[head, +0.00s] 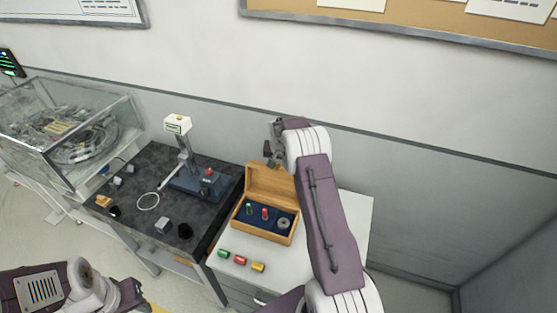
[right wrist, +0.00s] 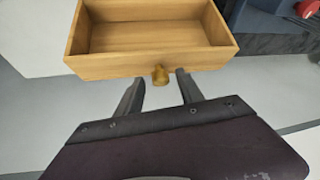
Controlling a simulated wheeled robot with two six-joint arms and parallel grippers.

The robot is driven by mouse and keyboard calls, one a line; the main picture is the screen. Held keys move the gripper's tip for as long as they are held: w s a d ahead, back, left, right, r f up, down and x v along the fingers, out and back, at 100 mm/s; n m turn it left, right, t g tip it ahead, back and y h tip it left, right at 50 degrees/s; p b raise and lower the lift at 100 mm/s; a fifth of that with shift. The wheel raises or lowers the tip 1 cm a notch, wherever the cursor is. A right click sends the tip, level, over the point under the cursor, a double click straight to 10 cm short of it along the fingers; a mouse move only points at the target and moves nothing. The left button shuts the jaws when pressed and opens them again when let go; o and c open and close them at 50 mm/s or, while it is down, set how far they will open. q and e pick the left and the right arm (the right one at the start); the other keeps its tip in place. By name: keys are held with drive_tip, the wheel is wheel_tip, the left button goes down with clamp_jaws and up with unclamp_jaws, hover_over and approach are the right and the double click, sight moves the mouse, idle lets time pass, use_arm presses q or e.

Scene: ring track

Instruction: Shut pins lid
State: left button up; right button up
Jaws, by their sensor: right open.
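The wooden pins box (head: 264,235) stands on a white cabinet top, with its lid (head: 270,182) raised at the back. A green pin (head: 249,209), a red pin (head: 265,213) and a grey ring-shaped part (head: 283,223) sit in its dark blue inside. My right gripper (head: 268,154) is above the lid's upper edge. In the right wrist view the lid (right wrist: 150,62) shows its hollow side and a brass knob (right wrist: 160,75). The open fingers (right wrist: 158,92) lie either side of the knob, with gaps visible. My left gripper (head: 132,293) is low at the left; its jaw is unclear.
Green, red and yellow blocks (head: 240,261) lie in front of the box. A dark bench (head: 140,190) at the left carries a blue-based stand (head: 195,184) and small parts. A glass case (head: 75,130) is farther left. The wall is close behind.

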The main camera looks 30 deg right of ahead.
drive_tip(key=shift+a, duration=0.1)
clamp_jaws()
idle(1.3)
